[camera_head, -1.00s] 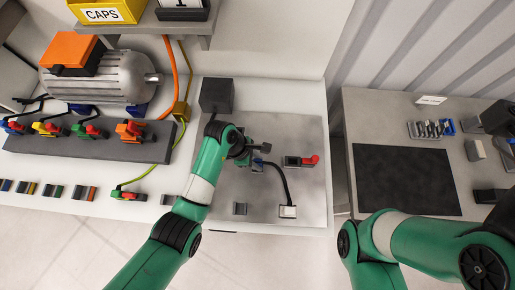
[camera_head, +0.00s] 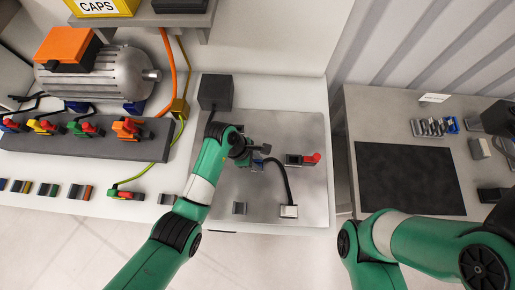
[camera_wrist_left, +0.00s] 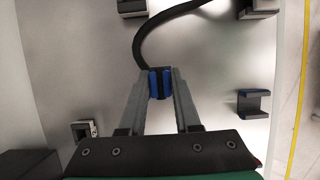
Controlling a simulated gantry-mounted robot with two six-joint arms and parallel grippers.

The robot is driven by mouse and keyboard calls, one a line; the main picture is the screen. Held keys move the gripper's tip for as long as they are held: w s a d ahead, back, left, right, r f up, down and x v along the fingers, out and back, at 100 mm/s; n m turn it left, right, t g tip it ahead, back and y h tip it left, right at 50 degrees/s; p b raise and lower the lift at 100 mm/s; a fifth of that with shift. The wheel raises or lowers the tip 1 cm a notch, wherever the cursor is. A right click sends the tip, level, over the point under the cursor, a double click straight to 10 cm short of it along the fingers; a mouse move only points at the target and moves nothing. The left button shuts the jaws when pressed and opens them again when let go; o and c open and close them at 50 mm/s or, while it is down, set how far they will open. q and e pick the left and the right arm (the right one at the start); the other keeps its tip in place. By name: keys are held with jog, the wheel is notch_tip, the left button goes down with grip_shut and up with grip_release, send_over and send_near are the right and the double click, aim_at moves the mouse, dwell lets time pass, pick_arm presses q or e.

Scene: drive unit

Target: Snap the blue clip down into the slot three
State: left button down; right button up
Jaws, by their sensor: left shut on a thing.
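My left gripper (camera_wrist_left: 158,88) is shut on the blue clip (camera_wrist_left: 160,84), which sits between its fingertips in the left wrist view. In the head view the left gripper (camera_head: 258,162) is over the grey metal plate (camera_head: 312,195), and the arm partly hides the clip. A black cable (camera_head: 283,182) runs from the clip to a white block (camera_head: 289,211). A dark open bracket (camera_wrist_left: 253,103) stands to the right of the clip in the wrist view. Another bracket (camera_wrist_left: 84,130) is at the left. I cannot tell which holder is slot three. My right gripper is not clearly visible.
A black box (camera_head: 216,92) stands at the plate's upper left. The motor (camera_head: 95,78) and a bar of colored connectors (camera_head: 88,133) are at left. A side table (camera_head: 350,120) is at right.

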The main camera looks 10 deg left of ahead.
pick_arm(q)
jog(key=shift+f, duration=0.1)
jog(key=c, duration=0.5)
grip_release()
jog(key=shift+c, duration=0.2)
jog(key=d+p+v, duration=0.1)
jog(key=p+v, duration=0.7)
jog(key=v, duration=0.8)
jog(key=shift+d+r+p, duration=0.3)
jog(key=shift+r+p, duration=0.05)
jog(key=shift+r, duration=0.1)
